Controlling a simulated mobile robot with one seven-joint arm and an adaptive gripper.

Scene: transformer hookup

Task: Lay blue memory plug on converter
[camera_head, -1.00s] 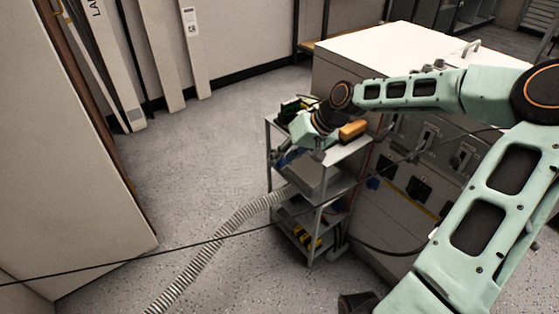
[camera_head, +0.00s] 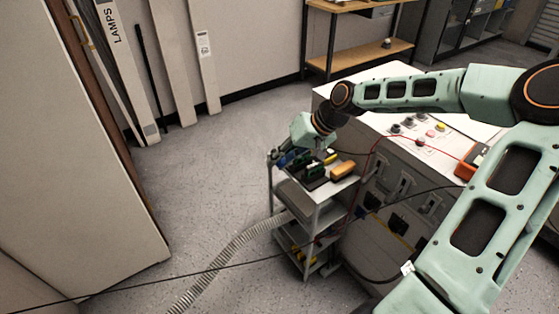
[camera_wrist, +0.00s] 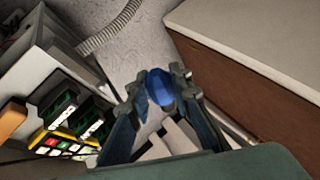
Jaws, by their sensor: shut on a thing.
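The blue memory plug (camera_wrist: 160,89) is held between the fingertips of my gripper (camera_wrist: 158,92) in the wrist view. Floor and pale panels show beyond it. In the head view my gripper (camera_head: 281,158) points down-left at the left edge of the cart's top shelf; the plug is too small there to make out surely. Green-and-black units (camera_wrist: 66,106) sit on the shelf left of my gripper in the wrist view, and also show in the head view (camera_head: 313,170). I cannot tell which thing is the converter.
The grey cart (camera_head: 316,212) stands against a large cabinet (camera_head: 392,178) with switches and knobs. An orange block (camera_head: 343,171) and a yellow unit with coloured keys (camera_wrist: 62,143) are on the cart's top. A ribbed hose (camera_head: 232,252) and black cable cross the floor. Open floor lies left.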

